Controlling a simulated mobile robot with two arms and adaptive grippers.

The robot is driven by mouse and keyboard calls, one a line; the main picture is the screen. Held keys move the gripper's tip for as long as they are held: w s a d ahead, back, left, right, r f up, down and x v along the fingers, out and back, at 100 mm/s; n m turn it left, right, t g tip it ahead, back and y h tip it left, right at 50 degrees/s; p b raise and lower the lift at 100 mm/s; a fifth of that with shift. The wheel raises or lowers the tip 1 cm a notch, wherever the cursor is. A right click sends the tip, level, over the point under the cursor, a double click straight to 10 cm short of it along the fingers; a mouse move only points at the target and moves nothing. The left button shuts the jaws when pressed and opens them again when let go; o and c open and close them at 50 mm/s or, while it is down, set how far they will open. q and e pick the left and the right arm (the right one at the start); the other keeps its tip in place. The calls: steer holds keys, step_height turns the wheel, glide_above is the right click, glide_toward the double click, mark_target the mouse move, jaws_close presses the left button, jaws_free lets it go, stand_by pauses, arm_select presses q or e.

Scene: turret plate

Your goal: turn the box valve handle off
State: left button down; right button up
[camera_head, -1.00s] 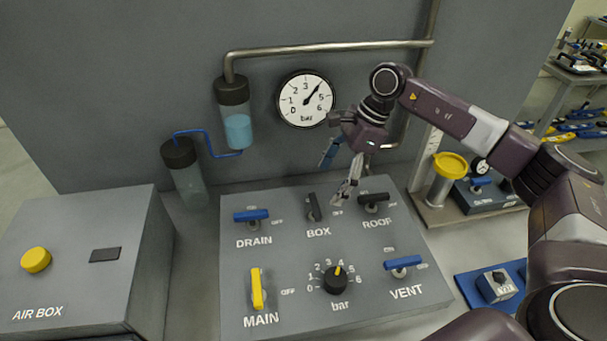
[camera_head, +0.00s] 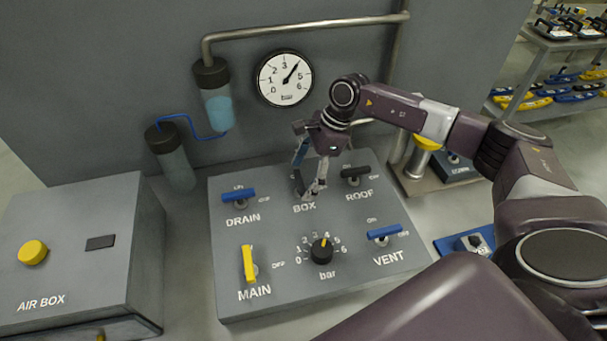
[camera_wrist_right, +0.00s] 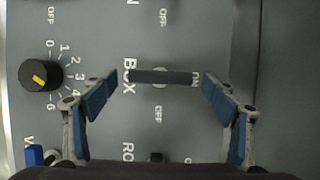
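The box valve handle (camera_head: 298,182) is a dark bar on the sloped grey panel (camera_head: 225,290), above the BOX label and partly hidden by a finger. In the right wrist view the handle (camera_wrist_right: 163,77) runs from the BOX label toward the ON mark, with an OFF mark beside it. My right gripper (camera_head: 309,173) is over the handle. In the wrist view its blue-padded fingers (camera_wrist_right: 162,88) are spread open, one near each end of the handle; I cannot tell whether they touch it. My left gripper is not in view.
Nearby are the black ROOF handle (camera_head: 356,172), blue DRAIN handle (camera_head: 238,194), blue VENT handle (camera_head: 384,231), yellow MAIN handle (camera_head: 248,263) and black bar knob (camera_head: 322,250). A gauge (camera_head: 285,78) and pipe are behind. The air box (camera_head: 80,240) stands left.

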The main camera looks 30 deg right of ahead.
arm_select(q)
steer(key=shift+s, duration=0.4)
arm_select(e)
steer(key=c, duration=1.1)
